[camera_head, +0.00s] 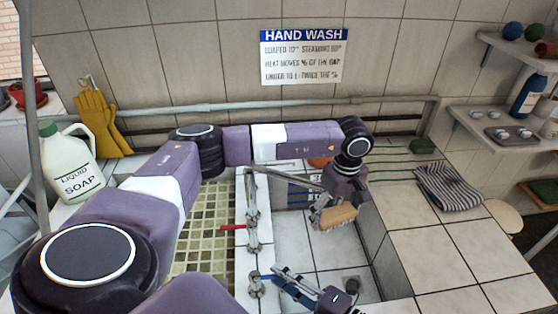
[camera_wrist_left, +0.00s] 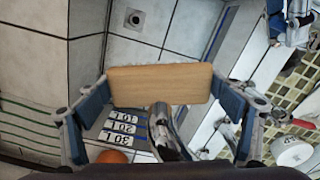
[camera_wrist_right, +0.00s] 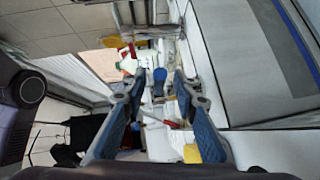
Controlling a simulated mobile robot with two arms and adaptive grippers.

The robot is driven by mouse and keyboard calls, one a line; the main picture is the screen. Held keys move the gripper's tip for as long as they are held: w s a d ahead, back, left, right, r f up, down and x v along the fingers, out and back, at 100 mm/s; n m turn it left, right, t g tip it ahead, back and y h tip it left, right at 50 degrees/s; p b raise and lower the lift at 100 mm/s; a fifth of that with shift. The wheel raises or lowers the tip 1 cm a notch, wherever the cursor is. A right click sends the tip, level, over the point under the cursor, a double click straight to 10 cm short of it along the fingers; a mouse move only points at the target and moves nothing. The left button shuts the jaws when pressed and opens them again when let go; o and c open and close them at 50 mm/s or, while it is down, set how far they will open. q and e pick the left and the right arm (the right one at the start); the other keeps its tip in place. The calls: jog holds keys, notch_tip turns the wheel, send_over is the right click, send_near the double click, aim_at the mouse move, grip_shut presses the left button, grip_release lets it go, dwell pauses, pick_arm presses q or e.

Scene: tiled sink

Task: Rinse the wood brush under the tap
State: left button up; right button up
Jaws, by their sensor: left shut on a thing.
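The wood brush (camera_head: 338,216) is a pale wooden block held over the right-hand sink basin. My left gripper (camera_head: 331,212) is shut on it, and in the left wrist view the blue finger pads sit at the two ends of the brush (camera_wrist_left: 160,83). The metal tap (camera_head: 290,180) reaches out from the white divider, its spout end close to the brush. In the left wrist view the spout (camera_wrist_left: 163,128) overlaps the brush's lower edge; I see no water stream. My right gripper (camera_head: 308,290) is low in the head view, open and empty, with its fingers (camera_wrist_right: 155,110) apart.
A red handle (camera_head: 232,228) and a blue handle (camera_head: 268,277) sit on the divider's tap fittings. A soap jug (camera_head: 70,165) and yellow gloves (camera_head: 97,120) are at left. A striped cloth (camera_head: 447,187) lies on the right counter.

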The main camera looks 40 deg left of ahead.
jog(key=shift+a, duration=0.55)
grip_shut()
